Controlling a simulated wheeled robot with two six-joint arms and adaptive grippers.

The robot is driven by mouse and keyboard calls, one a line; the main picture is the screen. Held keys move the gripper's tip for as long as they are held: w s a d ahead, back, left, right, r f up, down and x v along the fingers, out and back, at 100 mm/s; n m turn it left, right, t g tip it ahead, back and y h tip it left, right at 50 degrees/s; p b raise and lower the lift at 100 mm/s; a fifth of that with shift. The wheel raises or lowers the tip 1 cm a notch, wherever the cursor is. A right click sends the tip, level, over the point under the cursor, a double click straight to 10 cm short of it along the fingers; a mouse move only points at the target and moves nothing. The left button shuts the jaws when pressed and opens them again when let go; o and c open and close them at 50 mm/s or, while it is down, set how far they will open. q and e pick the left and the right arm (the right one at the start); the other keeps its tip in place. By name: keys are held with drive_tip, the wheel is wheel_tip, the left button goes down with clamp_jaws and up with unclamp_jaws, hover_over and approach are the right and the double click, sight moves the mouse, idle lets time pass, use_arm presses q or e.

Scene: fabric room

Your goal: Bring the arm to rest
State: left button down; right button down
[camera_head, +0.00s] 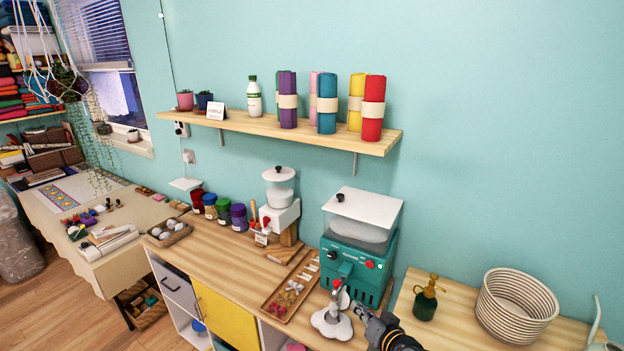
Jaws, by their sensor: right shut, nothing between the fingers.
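My right gripper (361,311) shows at the bottom edge, right of the middle, with a dark arm end behind it. It is shut and holds nothing that I can see. My left gripper is not in view.
A wooden tray (267,306) of small pieces lies left of the machine on the wooden counter (218,262). At the right stand a green spray bottle (425,303) and a coiled basket (513,306). A shelf (230,123) with fabric rolls hangs above.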

drive_tip(key=s+d+f+n+g+h, duration=0.1)
drive_tip(key=s+d+n+g+h, duration=0.3)
drive_tip(key=s, duration=1)
drive_tip(key=s+d+f+m+g+h, duration=0.1)
drive_tip(key=s+d+f+g, duration=0.3)
drive_tip(key=s, duration=1)
drive_tip(key=s+d+f+g+b, duration=0.1)
drive_tip(key=s+f+g, duration=0.1)
drive_tip(key=f, duration=1.2)
drive_tip(key=s+d+f+g+b, duration=0.1)
drive_tip(key=s+f, duration=0.1)
drive_tip(key=f, duration=1.3)
drive_tip(key=s+f+g, duration=0.1)
drive_tip(key=s+f, duration=1.3)
drive_tip(key=s, duration=0.3)
drive_tip(key=shift+d+b, duration=0.3)
drive_tip(key=shift+d, duration=0.15)
